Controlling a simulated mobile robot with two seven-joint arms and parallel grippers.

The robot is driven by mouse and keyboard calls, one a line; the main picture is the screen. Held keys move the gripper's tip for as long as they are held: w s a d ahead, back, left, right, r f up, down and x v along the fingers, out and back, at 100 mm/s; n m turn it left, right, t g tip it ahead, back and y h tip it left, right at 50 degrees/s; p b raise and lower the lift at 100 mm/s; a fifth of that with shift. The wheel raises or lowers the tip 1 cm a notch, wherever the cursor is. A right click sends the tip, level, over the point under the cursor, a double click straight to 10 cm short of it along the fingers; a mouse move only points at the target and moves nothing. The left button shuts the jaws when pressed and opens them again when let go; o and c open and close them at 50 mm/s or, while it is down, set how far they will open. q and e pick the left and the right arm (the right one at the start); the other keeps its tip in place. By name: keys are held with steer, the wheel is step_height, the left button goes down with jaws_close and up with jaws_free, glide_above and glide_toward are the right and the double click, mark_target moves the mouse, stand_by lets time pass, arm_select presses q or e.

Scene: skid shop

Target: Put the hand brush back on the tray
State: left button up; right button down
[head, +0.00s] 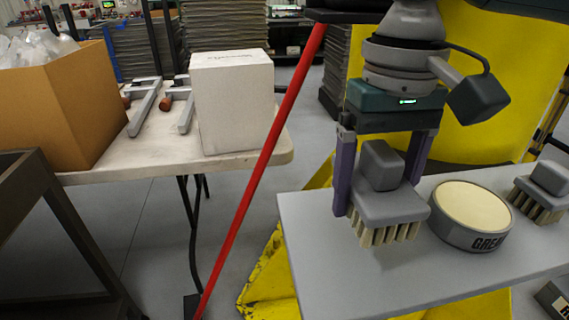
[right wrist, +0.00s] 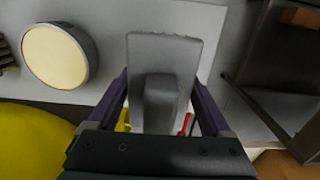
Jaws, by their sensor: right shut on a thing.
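The hand brush (head: 398,207) has a grey body, a raised grey grip block and cream bristles pointing down. My right gripper (head: 378,190) is shut on it, with one purple finger on each side. The brush is upright over the left part of the flat grey tray (head: 340,285); whether the bristles touch the tray I cannot tell. In the right wrist view the brush (right wrist: 165,55) sits between the fingers, and the tray (right wrist: 112,50) shows behind it. My left gripper is not in view.
A round tin (head: 472,213) with a cream top stands close right of the held brush. A second, similar brush (head: 543,192) stands farther right. A red pole (head: 262,160) leans left of the tray. A white table (head: 150,163) holds a white box (head: 233,105) and a cardboard box (head: 60,110).

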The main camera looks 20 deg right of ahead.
mark_target(382, 149)
step_height(382, 149, down, 6)
steer(key=shift+r+b, duration=0.25)
steer(key=shift+b, duration=0.35)
steer(key=shift+f, duration=0.2)
steer(key=shift+f, duration=0.1)
jaws_free()
steer(key=r+p, duration=0.2)
steer(key=r, duration=1)
steer(key=shift+w+r+p, duration=0.15)
steer(key=shift+w+p, duration=0.05)
steer(key=shift+p, duration=0.15)
